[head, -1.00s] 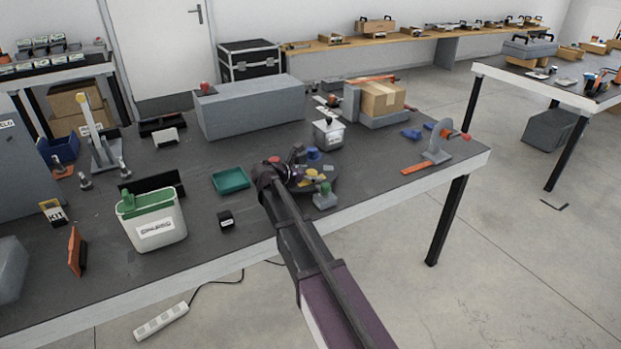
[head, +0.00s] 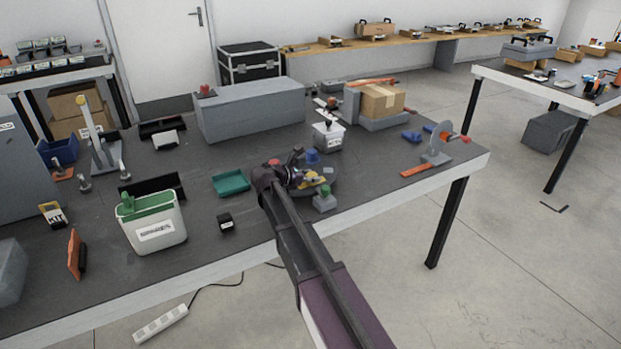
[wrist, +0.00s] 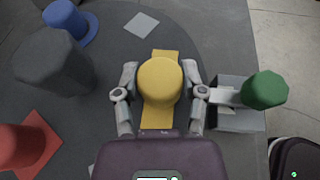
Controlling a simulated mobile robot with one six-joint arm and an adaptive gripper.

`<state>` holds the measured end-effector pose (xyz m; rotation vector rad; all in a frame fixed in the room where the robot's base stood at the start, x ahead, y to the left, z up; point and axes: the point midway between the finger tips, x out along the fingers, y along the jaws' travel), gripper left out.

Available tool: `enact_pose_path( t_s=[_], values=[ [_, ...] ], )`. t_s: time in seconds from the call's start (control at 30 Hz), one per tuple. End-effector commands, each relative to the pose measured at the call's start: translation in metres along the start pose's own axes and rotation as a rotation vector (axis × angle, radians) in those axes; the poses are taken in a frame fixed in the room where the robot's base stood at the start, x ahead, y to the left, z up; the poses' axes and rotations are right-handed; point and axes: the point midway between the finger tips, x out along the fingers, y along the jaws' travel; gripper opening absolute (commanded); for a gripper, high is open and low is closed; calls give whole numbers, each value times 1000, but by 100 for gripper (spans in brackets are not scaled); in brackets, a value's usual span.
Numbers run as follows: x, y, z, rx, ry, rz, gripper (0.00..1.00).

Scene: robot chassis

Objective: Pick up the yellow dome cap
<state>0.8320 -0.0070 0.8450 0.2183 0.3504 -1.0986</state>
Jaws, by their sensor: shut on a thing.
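The yellow dome cap (wrist: 160,83) is in the middle of the wrist view, rounded on top, over a flat yellow strip (wrist: 158,121). My gripper (wrist: 161,90) has one finger on each side of the cap and is shut on it. In the head view my gripper (head: 290,177) is over the dark round plate, and the cap (head: 313,178) shows as a small yellow patch partly hidden beside it. I cannot tell whether the cap is clear of the surface under it.
On the dark round plate (head: 328,181) stand a blue cap (wrist: 68,20), a dark grey block (wrist: 53,60) and a red piece (wrist: 25,142). A green knob (wrist: 264,90) on a grey block is close right of my gripper. A green tray (head: 231,182) lies to the left.

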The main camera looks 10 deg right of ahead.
Motion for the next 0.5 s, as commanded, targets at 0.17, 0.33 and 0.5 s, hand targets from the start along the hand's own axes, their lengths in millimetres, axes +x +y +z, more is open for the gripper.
enact_pose_path(
  t_s=[0.17,0.33,0.5],
  values=[
    [-1,0,3,0,1,0,21],
    [-4,0,10,0,1,0,21],
    [-9,0,22,0,0,0,21]
  ],
)
